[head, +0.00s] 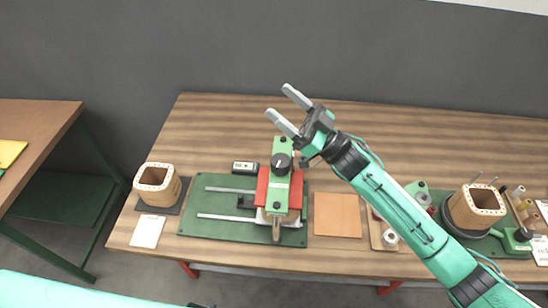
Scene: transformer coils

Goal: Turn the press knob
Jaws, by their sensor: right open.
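The press (297,190) stands on a green base plate (205,224), with a green top bar over a red body. Its black round knob (281,161) sits on top of the bar and is uncovered. A small light mark shows on the knob. My right gripper (279,101) is open and empty, its two grey fingers pointing up and left. In the picture it is above the knob and the far end of the press, apart from the knob. My left gripper is out of view; only part of my left arm shows at the bottom left.
A small display box (245,168) lies left of the press. A wooden coil form (157,184) stands at the table's left, another (476,207) at the right among small parts. An orange-brown sheet (337,215) lies right of the press. The back left of the table (215,125) is clear.

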